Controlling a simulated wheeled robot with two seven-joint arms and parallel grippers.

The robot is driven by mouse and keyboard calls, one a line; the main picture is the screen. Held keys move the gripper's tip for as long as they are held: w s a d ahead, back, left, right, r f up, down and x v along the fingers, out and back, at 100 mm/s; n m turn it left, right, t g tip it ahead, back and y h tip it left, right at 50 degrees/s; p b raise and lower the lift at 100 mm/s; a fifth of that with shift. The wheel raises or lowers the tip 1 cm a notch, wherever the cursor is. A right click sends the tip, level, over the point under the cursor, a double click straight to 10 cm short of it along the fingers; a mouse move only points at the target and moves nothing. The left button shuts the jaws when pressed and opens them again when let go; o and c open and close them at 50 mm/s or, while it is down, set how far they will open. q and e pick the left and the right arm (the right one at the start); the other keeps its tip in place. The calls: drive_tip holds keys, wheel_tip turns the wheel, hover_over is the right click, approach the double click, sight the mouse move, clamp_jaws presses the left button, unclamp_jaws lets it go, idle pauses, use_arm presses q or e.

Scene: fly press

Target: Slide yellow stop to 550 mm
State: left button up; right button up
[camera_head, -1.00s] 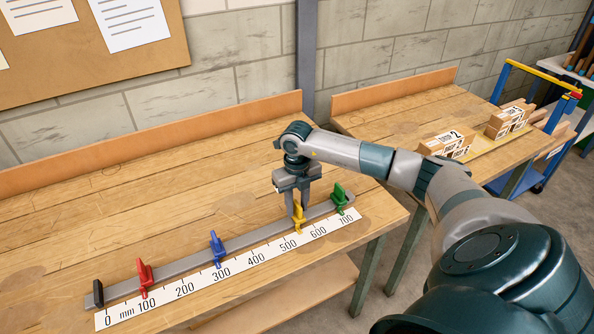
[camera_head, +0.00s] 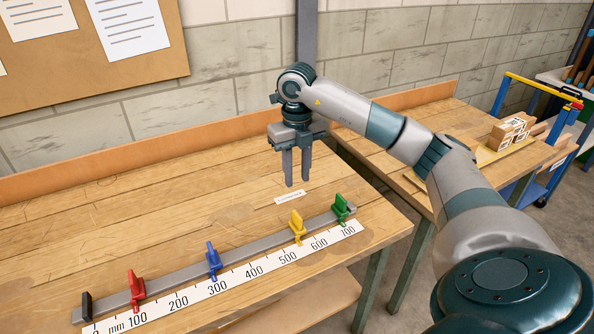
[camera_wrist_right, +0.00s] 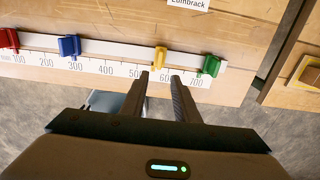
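The yellow stop (camera_head: 298,228) stands upright on the grey rail (camera_head: 182,269), between the 500 and 600 marks of the white mm scale (camera_head: 243,282). It also shows in the right wrist view (camera_wrist_right: 160,58), where it appears between the same two numbers. The exact millimetre cannot be read. My right gripper (camera_head: 296,184) is above the bench, behind and above the yellow stop, clear of it. Its two fingers are apart with nothing between them; they also show in the right wrist view (camera_wrist_right: 160,80). My left gripper is not in view.
On the same rail are a green stop (camera_head: 340,208) near 700, a blue stop (camera_head: 213,260) near 300, a red stop (camera_head: 136,289) near 100 and a black end stop (camera_head: 87,305). A white label (camera_head: 290,196) lies behind the rail. The bench behind it is otherwise clear.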

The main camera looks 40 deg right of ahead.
drive_tip(key=shift+r, duration=1.1)
drive_tip(key=shift+f, duration=0.1)
